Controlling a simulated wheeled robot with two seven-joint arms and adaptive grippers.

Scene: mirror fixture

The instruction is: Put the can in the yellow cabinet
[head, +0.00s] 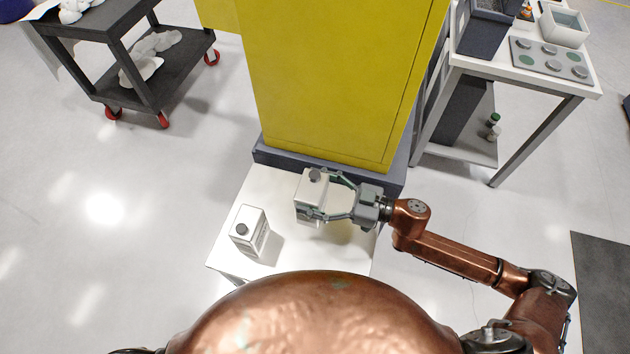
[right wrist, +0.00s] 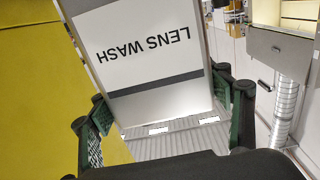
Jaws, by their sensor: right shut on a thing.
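The can is a white box-shaped container with a dark cap (head: 307,196), at the far side of the white table, in front of the yellow cabinet (head: 325,80). My right gripper (head: 327,196) is shut on it from the right, a finger on either side. In the right wrist view the can (right wrist: 150,55) fills the space between the fingers, its "LENS WASH" label upside down. I cannot tell whether it touches the table. The cabinet's front face looks closed; it also shows in the right wrist view (right wrist: 40,90). My left gripper is out of view.
A second similar white can (head: 249,233) stands at the left of the white table (head: 275,187). A dark cart (head: 185,65) with red wheels stands back left. A workbench (head: 525,80) with bins and a panel stands right of the cabinet. Floor to the left is clear.

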